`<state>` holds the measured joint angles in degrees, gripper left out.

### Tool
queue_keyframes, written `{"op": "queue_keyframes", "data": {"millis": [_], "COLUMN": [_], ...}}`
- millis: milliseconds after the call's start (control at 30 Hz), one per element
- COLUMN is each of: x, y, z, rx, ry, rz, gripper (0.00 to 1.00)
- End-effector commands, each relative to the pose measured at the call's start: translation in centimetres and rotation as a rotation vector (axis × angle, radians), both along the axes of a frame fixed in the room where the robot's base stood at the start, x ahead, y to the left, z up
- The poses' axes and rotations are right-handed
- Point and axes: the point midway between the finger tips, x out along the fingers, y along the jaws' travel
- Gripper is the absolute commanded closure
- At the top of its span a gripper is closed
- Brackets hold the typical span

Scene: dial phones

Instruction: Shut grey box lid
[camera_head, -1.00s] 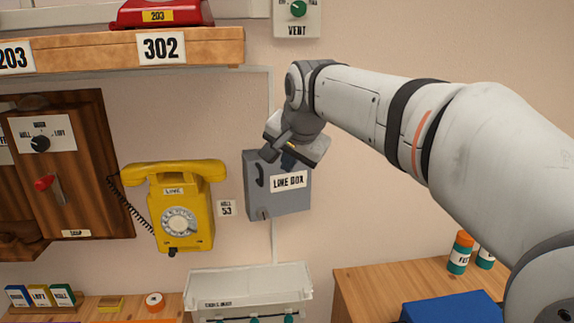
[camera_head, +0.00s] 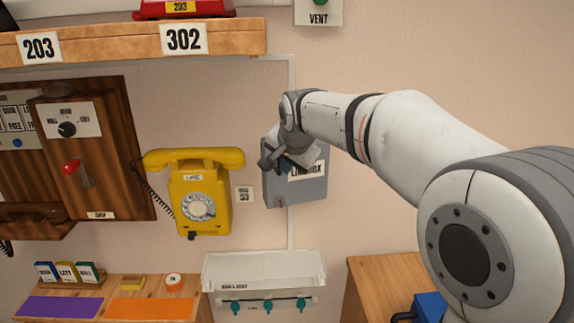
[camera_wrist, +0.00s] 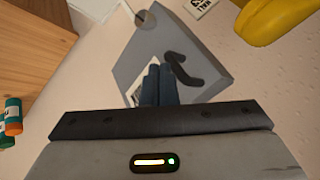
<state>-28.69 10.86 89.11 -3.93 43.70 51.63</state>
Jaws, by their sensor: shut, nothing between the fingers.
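The grey line box (camera_head: 310,187) hangs on the wall right of the yellow phone, its lid facing out with a white label. It also shows in the wrist view (camera_wrist: 205,58), with a dark curved handle (camera_wrist: 184,72) on the lid. My gripper (camera_head: 285,158) is in front of the box's upper left and hides the handle in the head view. In the wrist view its blue fingers (camera_wrist: 159,72) are shut and empty, over the lid between the handle and the label. I cannot tell whether they touch the lid or whether it is flush.
A white tray (camera_head: 262,272) juts out below the box. A wooden shelf (camera_head: 130,45) is above left. The wall right of the box is bare.

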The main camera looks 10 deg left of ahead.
Motion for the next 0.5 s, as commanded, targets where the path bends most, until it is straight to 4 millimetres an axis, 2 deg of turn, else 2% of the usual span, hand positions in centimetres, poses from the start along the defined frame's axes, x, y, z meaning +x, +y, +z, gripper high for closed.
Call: {"op": "queue_keyframes", "data": {"millis": [133,333,500], "x": [0.2,1.7,2.6], "y": [0.5,3.5,4.7], "z": [0.1,0.2,0.1], "rx": [0.0,0.0,0.001], "ry": [0.001,0.001,0.0], "rz": [0.0,0.001,0.0], "gripper": [1.0,1.0,1.0]}}
